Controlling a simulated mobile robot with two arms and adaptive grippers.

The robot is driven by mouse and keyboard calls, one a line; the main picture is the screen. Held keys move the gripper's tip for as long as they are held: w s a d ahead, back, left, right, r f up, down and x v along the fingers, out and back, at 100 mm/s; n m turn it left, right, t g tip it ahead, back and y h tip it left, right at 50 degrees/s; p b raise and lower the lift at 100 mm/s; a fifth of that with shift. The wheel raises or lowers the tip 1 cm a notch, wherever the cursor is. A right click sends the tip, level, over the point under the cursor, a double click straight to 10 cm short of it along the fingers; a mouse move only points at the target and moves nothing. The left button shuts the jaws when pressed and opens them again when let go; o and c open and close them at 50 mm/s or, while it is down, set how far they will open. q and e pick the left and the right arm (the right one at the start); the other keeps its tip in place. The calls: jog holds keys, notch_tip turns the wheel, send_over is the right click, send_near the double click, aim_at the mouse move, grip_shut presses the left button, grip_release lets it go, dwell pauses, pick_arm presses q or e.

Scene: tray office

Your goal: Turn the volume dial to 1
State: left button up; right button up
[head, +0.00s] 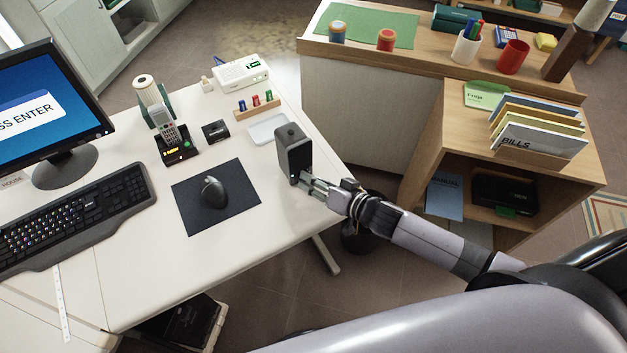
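A small black speaker-like box (293,152) stands upright near the right edge of the white desk. A small round knob (290,129) shows on its top; I see no readable marks or numbers on it. My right gripper (303,181) comes in from the right, with its fingertips at the lower front of the box. The fingertips overlap the box in the picture, and I cannot tell whether they touch it or hold a dial there. That part of the box is partly hidden by the fingers. My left gripper is out of view.
A mouse (214,191) on a dark mat (243,199), a keyboard (75,220), a monitor (45,100) and a cordless phone (167,132) are on the desk. A white tray (268,129) lies behind the box. A wooden shelf (437,150) stands to the right.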

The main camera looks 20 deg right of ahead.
grip_shut()
jog(key=shift+a+r+n+h+p, duration=0.1)
jog(key=shift+r+n+h+p, duration=0.25)
jog(key=shift+p, duration=0.45)
jog(key=shift+a+n+h+p, duration=0.1)
jog(key=shift+n+h+p, duration=0.45)
jog(key=shift+n+p, duration=0.35)
jog(key=shift+s+a+f+n+h+p, duration=0.15)
jog(key=shift+n+h+p, duration=0.3)
jog(key=shift+n+h, duration=0.25)
jog(key=shift+a+n+t+h, duration=0.1)
jog(key=shift+n+t+h, duration=0.2)
jog(key=shift+n+h, duration=0.55)
jog(key=shift+o, duration=2)
grip_release()
